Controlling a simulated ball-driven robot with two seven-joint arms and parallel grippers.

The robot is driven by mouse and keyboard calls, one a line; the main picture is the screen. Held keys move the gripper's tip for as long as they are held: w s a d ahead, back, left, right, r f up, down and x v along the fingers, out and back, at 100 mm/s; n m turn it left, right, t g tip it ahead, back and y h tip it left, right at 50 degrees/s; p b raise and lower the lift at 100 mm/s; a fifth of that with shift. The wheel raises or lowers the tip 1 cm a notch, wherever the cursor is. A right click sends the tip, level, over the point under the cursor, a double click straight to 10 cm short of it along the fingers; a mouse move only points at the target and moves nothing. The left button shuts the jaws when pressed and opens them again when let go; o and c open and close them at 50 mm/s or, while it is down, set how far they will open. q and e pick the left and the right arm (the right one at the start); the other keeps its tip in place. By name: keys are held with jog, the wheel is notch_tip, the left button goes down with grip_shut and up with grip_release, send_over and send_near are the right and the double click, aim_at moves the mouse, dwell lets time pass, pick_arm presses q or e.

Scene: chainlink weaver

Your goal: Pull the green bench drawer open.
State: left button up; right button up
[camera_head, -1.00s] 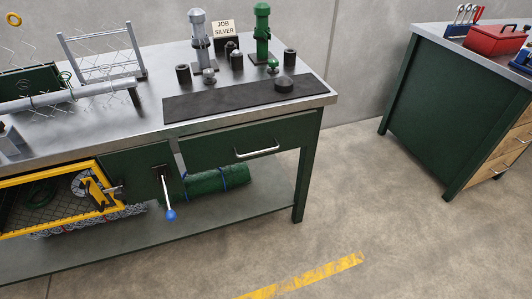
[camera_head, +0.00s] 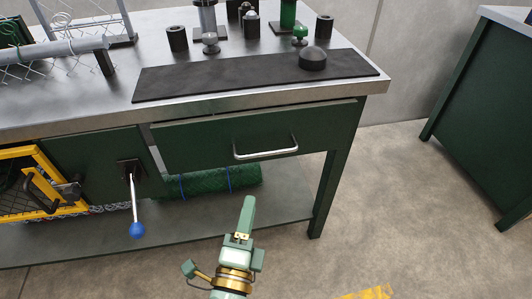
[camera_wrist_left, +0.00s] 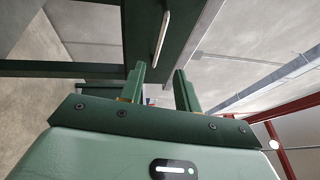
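The green drawer (camera_head: 200,145) is under the right part of the bench top, its front close against the bench frame. Its pale metal bar handle (camera_head: 265,153) runs across the middle of the front; it also shows in the left wrist view as a light bar (camera_wrist_left: 161,35). My left gripper (camera_head: 248,205) is in front of the bench, below the handle and apart from it. In the left wrist view its two fingers (camera_wrist_left: 160,73) stand apart with nothing between them, the handle beyond their tips. My right gripper is not in view.
A lever with a blue knob (camera_head: 137,230) hangs left of the drawer, beside a yellow-framed guard (camera_head: 75,208). A green mesh roll (camera_head: 205,182) lies on the lower shelf. A black mat (camera_head: 220,80) lies on the bench top.

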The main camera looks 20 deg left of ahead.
aim_at(263, 154)
pick_arm(q)
jog(key=x, duration=1.4)
jog(key=shift+w+a, duration=0.1)
jog(key=shift+w, duration=0.2)
grip_shut()
